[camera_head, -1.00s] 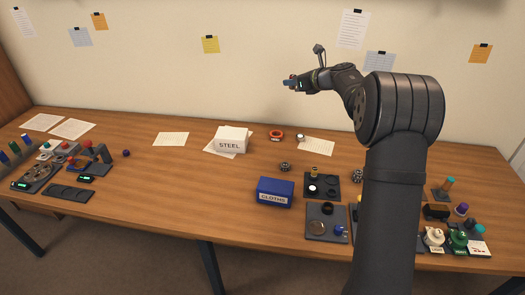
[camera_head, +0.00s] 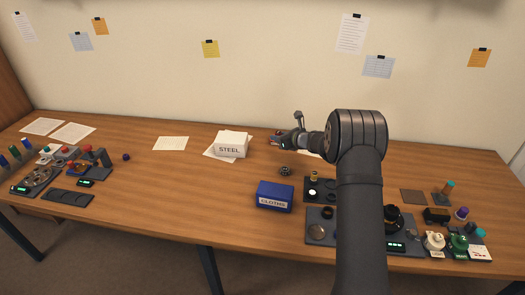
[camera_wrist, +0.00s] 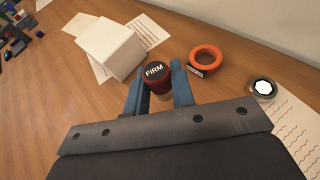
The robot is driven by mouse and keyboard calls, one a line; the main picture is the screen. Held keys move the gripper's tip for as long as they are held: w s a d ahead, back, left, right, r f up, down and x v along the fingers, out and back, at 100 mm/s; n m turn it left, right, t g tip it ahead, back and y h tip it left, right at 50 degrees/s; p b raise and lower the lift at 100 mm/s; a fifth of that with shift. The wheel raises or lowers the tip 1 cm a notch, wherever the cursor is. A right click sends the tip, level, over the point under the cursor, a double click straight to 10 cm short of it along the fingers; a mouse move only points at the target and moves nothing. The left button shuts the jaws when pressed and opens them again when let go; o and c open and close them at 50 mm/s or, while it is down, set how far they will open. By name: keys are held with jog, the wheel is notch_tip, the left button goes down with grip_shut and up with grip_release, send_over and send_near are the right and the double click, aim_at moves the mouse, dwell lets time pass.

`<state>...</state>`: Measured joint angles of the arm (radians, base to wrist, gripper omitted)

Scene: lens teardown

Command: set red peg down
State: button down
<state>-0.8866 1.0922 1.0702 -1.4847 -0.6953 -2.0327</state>
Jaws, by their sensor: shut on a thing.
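The red peg (camera_wrist: 158,86), with a black cap marked FIRM, stands upright between the two blue fingers of my gripper (camera_wrist: 157,79) in the wrist view. The fingers are shut on it. In the head view my gripper (camera_head: 279,139) is low over the back of the table, right of the white STEEL box. The peg is hard to make out there. The peg's lower end is partly hidden, and I cannot tell whether it touches the table.
The white STEEL box (camera_head: 230,146) shows left of the peg in the wrist view (camera_wrist: 110,47). An orange ring (camera_wrist: 205,60) and a small round white-topped part (camera_wrist: 263,88) lie to the right. A blue CLOTHS box (camera_head: 274,196) stands nearer the front.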

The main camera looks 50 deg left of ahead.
send_over(263, 154)
notch_tip(263, 154, down, 4)
jog(key=shift+s+f, duration=0.1)
jog(key=shift+f, duration=2)
jog(key=c, duration=1.2)
grip_release()
jog(key=shift+f, duration=0.15)
jog(key=shift+c, duration=0.2)
jog(key=shift+d+r, duration=0.2)
jog(key=shift+r, duration=0.05)
jog(key=v, duration=1.1)
jog(key=shift+d+r, duration=0.2)
jog(key=shift+d, duration=0.05)
